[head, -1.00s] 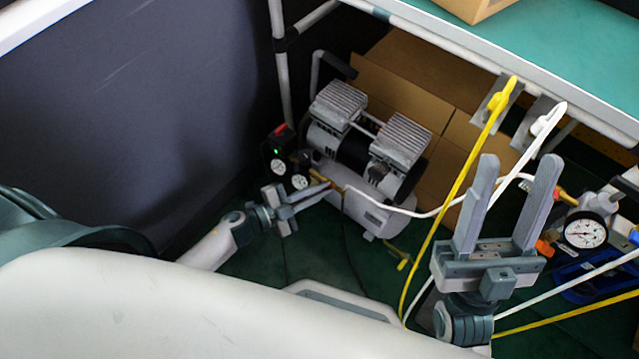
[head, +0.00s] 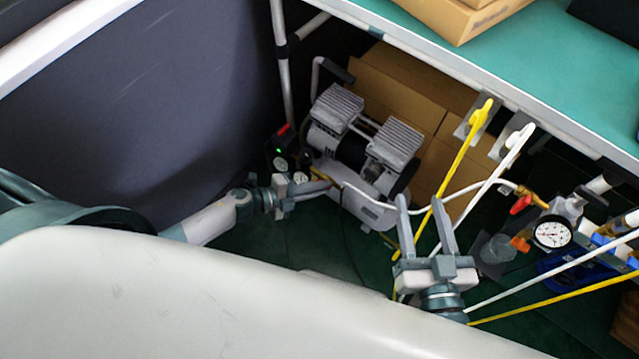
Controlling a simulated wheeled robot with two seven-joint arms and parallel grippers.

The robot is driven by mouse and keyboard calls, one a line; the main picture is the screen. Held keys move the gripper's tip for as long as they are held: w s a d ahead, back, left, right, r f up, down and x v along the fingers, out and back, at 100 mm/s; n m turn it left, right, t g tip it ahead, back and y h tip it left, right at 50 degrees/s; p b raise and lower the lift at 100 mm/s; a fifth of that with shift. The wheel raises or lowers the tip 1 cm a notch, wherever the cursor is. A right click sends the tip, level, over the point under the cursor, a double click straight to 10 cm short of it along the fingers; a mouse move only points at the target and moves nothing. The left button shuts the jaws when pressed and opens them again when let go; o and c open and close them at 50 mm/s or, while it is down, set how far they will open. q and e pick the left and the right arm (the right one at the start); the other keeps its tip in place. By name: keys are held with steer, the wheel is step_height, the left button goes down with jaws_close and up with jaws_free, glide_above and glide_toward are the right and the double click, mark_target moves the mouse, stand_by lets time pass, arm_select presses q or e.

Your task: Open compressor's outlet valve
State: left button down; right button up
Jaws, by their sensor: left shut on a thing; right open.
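The grey twin-cylinder compressor (head: 365,145) stands on the floor under the bench. Two small gauges and a green light show on its left side. The brass outlet valve (head: 318,175) sits at its front left, where the white hose starts; it is small and partly hidden by my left gripper. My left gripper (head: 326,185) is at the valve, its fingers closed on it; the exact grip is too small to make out. My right gripper (head: 422,205) is open and empty, fingers pointing up, in front of the hanging hoses and right of the compressor.
Yellow (head: 455,160) and white (head: 490,180) hoses hang from the bench edge, passing close to my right gripper. A white gauge (head: 552,232) and fittings with red and orange handles stand at right. A cardboard box (head: 400,85) is behind the compressor. A dark panel (head: 150,110) bounds the left.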

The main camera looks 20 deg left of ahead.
arm_select(q)
steer(key=shift+m+g+p, duration=0.4)
steer(key=shift+m+p, duration=0.45)
steer(key=shift+m, duration=0.05)
arm_select(e)
step_height(320, 180, down, 7)
steer(key=s+d+g+h, duration=0.1)
steer(key=s+d+g, duration=0.1)
steer(key=g, duration=0.2)
steer(key=shift+s+d, duration=0.15)
steer(key=shift+s, duration=0.1)
arm_select(q)
steer(key=c, duration=1.9)
jaws_free()
steer(key=shift+o, duration=0.2)
steer(key=p+v, duration=0.2)
steer(key=v, duration=1.5)
steer(key=shift+s+r, duration=0.2)
steer(key=shift+r, duration=0.05)
arm_select(e)
steer(key=s+f+g, duration=0.1)
steer(key=s+d+f+g+h, duration=0.1)
steer(key=s+d+f+g, duration=0.1)
steer(key=shift+s+d+f+g+h, duration=0.25)
steer(key=shift+s+f+g+h, duration=0.05)
steer(key=shift+s+g, duration=0.1)
